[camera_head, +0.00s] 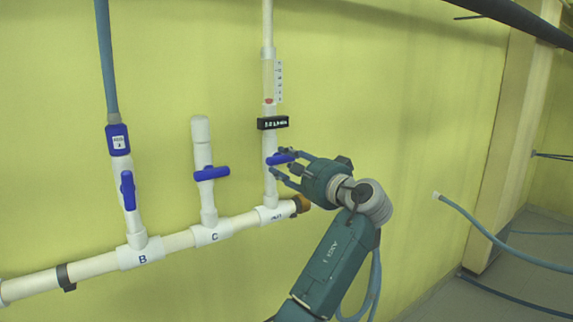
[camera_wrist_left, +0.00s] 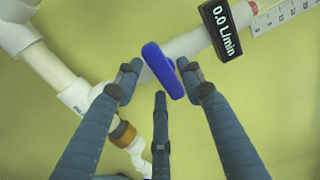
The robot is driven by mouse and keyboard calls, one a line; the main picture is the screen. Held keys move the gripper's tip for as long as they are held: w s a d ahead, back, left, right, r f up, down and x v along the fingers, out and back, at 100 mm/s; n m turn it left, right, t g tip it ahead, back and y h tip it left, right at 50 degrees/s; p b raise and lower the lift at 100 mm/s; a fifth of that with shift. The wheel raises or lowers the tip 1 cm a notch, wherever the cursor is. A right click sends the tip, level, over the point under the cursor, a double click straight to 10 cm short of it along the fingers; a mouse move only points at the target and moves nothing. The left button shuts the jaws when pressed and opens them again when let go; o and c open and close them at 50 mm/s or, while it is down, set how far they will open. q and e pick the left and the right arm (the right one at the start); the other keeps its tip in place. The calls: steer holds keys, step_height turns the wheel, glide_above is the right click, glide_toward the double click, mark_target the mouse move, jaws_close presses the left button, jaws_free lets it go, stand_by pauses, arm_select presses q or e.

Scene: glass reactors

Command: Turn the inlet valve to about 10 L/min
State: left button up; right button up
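The inlet valve's blue handle (camera_head: 281,158) is on the upright white pipe at the tee marked AIR (camera_head: 275,214). It lies across the pipe; the left wrist view shows the handle (camera_wrist_left: 163,71) too. My left gripper (camera_head: 276,165) is at the handle. In the left wrist view two fingertips (camera_wrist_left: 158,80) stand either side of the handle, with a gap on the left side and little or none on the right. The third finger is below it. The black flow display (camera_wrist_left: 221,30) reads 0.0 L/min. In the head view the display (camera_head: 272,123) is too small to read surely. My right gripper is not seen.
Pipe B has a blue handle (camera_head: 128,190) in line with it; pipe C has a blue handle (camera_head: 211,173) across it. A white manifold pipe (camera_head: 180,241) runs below. A brown end fitting (camera_head: 301,204) is just under my gripper.

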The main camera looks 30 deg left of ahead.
arm_select(q)
jaws_close()
steer(key=shift+w+d+f+n+b, duration=0.1)
steer(key=shift+w+n+b, duration=0.05)
steer(key=shift+n+b, duration=2.55)
steer(key=shift+w+n+b, duration=0.1)
steer(key=shift+n+b, duration=2.5)
steer(key=shift+b, duration=0.15)
